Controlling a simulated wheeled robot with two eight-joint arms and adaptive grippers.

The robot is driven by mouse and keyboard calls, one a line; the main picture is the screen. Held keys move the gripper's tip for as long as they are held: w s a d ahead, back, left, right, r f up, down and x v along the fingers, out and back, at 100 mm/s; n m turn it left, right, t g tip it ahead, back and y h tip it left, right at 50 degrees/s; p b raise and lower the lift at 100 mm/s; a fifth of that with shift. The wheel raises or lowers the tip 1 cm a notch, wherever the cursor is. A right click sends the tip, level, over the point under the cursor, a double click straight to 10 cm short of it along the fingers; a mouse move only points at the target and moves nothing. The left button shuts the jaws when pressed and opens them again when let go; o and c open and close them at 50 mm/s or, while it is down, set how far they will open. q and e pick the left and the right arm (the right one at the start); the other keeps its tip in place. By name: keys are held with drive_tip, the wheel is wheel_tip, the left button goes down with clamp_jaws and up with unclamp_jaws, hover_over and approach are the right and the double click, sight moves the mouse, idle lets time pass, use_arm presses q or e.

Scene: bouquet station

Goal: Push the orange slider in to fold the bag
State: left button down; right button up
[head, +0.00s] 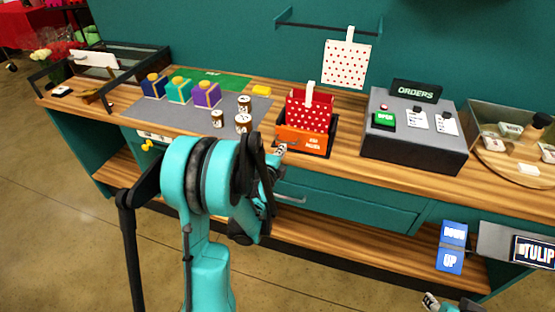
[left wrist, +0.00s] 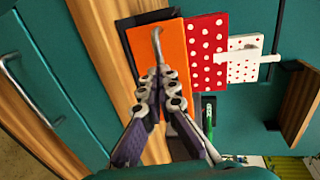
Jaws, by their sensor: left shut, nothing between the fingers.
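The orange slider (head: 300,138) is an upright orange block with small lettering at the front of a dark base on the counter. A red bag with white dots (head: 309,113) stands upright right behind it, with a white strip at its top. In the left wrist view the orange slider (left wrist: 160,55) and the red dotted bag (left wrist: 206,50) fill the middle. My left gripper (head: 281,149) is shut and empty, its tips at the slider's front face; I cannot tell whether they touch. My right gripper (head: 430,300) shows only in part at the bottom edge.
A white dotted bag (head: 346,63) hangs on the wall behind. A grey ORDERS console (head: 414,130) stands to the right. Several small cans (head: 243,122) and boxes (head: 206,94) stand on a grey mat at left. A drawer handle (head: 290,199) sticks out below the counter.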

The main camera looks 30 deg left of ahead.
sight(289, 136)
use_arm(q)
drive_tip(key=shift+x, duration=1)
drive_tip(key=x, duration=0.3)
drive_tip(key=r+b+x, duration=0.1)
drive_tip(key=x, duration=0.1)
drive_tip(key=shift+w+d, duration=0.1)
drive_tip(key=shift+w+r, duration=0.1)
